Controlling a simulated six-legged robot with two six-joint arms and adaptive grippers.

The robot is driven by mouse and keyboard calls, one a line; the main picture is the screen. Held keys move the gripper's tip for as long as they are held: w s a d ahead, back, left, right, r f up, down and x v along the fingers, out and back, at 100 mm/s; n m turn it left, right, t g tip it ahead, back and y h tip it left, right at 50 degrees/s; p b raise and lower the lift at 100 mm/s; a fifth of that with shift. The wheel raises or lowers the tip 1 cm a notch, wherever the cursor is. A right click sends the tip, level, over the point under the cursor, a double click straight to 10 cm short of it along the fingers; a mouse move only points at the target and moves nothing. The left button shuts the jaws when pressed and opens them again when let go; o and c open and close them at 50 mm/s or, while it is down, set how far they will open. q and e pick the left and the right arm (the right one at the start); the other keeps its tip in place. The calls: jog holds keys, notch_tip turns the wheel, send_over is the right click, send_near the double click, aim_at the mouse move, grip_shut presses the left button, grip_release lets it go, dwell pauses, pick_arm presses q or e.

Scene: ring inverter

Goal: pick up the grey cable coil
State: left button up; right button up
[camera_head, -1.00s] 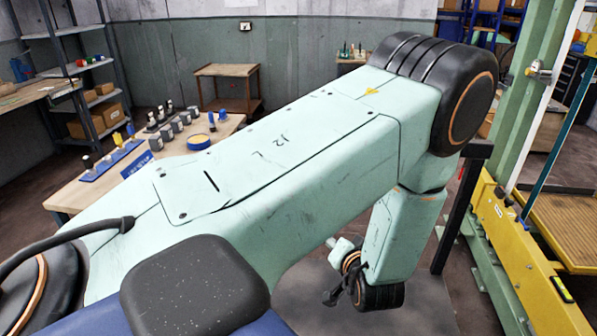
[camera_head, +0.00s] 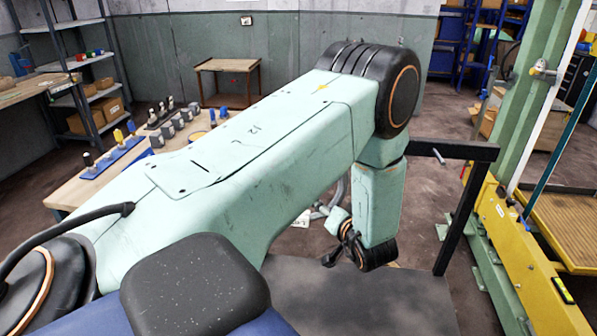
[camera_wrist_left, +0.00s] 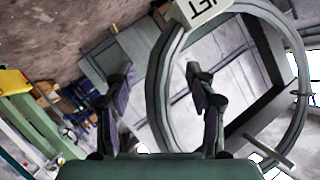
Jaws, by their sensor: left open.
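The grey cable coil (camera_wrist_left: 157,92) fills the middle and right of the left wrist view as a large ring, with a white lettered tag (camera_wrist_left: 198,10) at its top. My left gripper (camera_wrist_left: 163,92) is open and empty. In that view one side of the coil passes between its two fingers; I cannot tell whether it lies within their reach. In the head view only a small part of the coil (camera_head: 322,210) shows behind my left arm, with the tag (camera_head: 302,218) beside it. The arm hides the rest. My right gripper is not in view.
A black frame (camera_head: 466,205) with a short peg (camera_head: 438,156) stands right of my left forearm above a dark grey surface (camera_head: 370,300). A yellow and green structure (camera_head: 515,245) bounds the right. A wooden workbench (camera_head: 75,190) with several small items stands at left.

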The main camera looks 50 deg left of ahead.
pick_arm(q)
jog(key=shift+d+r, duration=0.1)
jog(key=shift+w+a+f, duration=0.15)
jog(key=shift+a+f, duration=0.05)
jog(key=shift+a, duration=0.1)
jog(key=c, duration=0.5)
jog(key=shift+d+r, duration=0.15)
jog(key=shift+d, duration=0.05)
jog(key=c, duration=0.4)
grip_shut()
jog(key=shift+a, duration=0.15)
